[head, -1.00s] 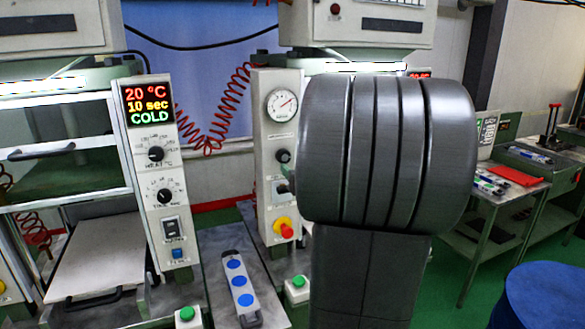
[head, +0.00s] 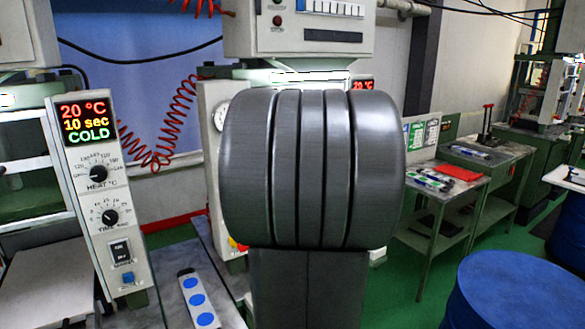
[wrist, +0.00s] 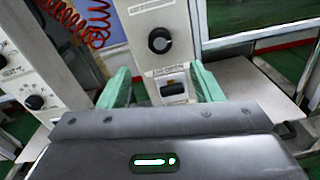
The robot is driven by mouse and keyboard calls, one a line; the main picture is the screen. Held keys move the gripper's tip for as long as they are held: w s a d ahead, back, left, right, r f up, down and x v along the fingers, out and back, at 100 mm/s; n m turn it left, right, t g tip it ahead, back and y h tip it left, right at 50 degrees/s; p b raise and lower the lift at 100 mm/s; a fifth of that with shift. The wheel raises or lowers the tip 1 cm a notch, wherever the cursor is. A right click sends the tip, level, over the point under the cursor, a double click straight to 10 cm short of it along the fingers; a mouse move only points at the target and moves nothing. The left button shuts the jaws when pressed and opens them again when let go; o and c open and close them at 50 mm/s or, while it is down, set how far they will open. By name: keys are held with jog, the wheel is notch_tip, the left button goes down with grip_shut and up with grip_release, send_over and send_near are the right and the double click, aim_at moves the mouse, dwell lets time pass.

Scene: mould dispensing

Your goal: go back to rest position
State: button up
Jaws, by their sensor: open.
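My gripper (wrist: 163,86) shows in the wrist view, its two green fingers spread apart with nothing between them. A press control panel with a black knob and a small switch (wrist: 174,88) stands beyond the fingers; I cannot tell whether they touch it. In the head view my own dark grey arm fills the middle and hides my gripper and much of the panel behind it. No rest position is marked in the views.
A control column (head: 100,200) at left reads 20 °C, 10 sec, COLD. A white strip with blue discs (head: 197,303) lies on the bench. A blue drum (head: 515,290) stands at lower right. Side tables (head: 440,192) stand behind it. Green floor shows between.

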jog(key=p+x, duration=0.2)
jog(key=x, duration=0.9)
jog(key=shift+w+a, duration=0.15)
jog(key=shift+w, duration=0.05)
jog(key=b+v, duration=0.3)
jog(key=v, duration=1.1)
jog(key=p+x, duration=0.3)
jog(key=x, duration=1.1)
jog(key=shift+w+f+n, duration=0.1)
jog(key=shift+f+n, duration=0.1)
jog(key=shift+n, duration=0.3)
jog(key=shift+s+d+n+b, duration=0.25)
jog(key=shift+s+n+b, duration=0.2)
jog(key=shift+n, duration=1.35)
jog(key=shift+s+d+n+b, duration=0.35)
jog(key=shift+s+n, duration=0.25)
jog(key=shift+n, duration=1.2)
jog(key=shift+s+d+n+b, duration=0.2)
jog(key=shift+s+n+b, duration=0.25)
jog(key=shift+n, duration=1.35)
